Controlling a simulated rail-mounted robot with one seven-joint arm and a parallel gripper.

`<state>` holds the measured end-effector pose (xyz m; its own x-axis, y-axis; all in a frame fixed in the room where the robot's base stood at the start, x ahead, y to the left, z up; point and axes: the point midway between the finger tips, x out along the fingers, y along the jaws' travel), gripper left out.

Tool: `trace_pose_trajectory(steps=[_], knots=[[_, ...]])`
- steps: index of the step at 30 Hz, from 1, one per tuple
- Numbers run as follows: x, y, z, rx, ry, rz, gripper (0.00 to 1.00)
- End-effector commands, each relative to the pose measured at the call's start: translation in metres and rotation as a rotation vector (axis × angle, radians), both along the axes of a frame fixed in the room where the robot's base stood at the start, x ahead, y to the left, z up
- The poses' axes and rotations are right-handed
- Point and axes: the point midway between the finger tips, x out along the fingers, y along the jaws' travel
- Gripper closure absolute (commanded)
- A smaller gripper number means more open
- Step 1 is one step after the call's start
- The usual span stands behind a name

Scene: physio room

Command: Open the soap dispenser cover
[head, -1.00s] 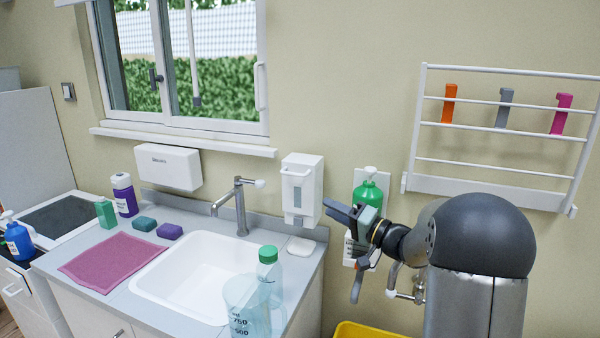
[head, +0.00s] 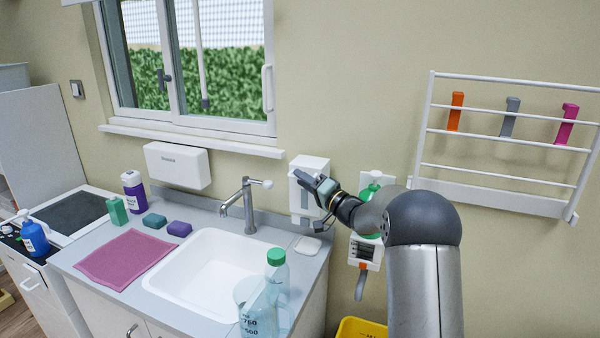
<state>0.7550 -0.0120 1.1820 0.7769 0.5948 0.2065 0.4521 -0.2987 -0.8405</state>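The white soap dispenser (head: 310,164) hangs on the wall to the right of the tap, above the back right corner of the counter. Its cover looks closed, though much of its front is hidden by my gripper. My gripper (head: 306,196) is in front of the dispenser, with its fingers pointing left across the cover. I cannot tell whether the fingers touch it. The handle on the cover's front is hidden behind my gripper.
Below are the sink (head: 175,311), a tap (head: 245,205), a soap bar (head: 308,246) and a clear green-capped bottle (head: 277,285). A wall rack (head: 500,192) is at right.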

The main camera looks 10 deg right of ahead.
Motion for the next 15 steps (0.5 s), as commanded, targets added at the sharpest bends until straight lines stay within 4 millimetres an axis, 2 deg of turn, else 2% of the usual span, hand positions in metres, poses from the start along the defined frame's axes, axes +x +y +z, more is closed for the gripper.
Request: trace_pose_trajectory(steps=[6, 14, 15], knots=[[0.0119, 0.0094, 0.0034, 0.001, 0.001, 0.0, 0.68], [0.0126, 0.01, 0.0031, 0.001, 0.001, 0.0, 0.68], [0.0126, 0.01, 0.0031, 0.001, 0.001, 0.0, 0.77]])
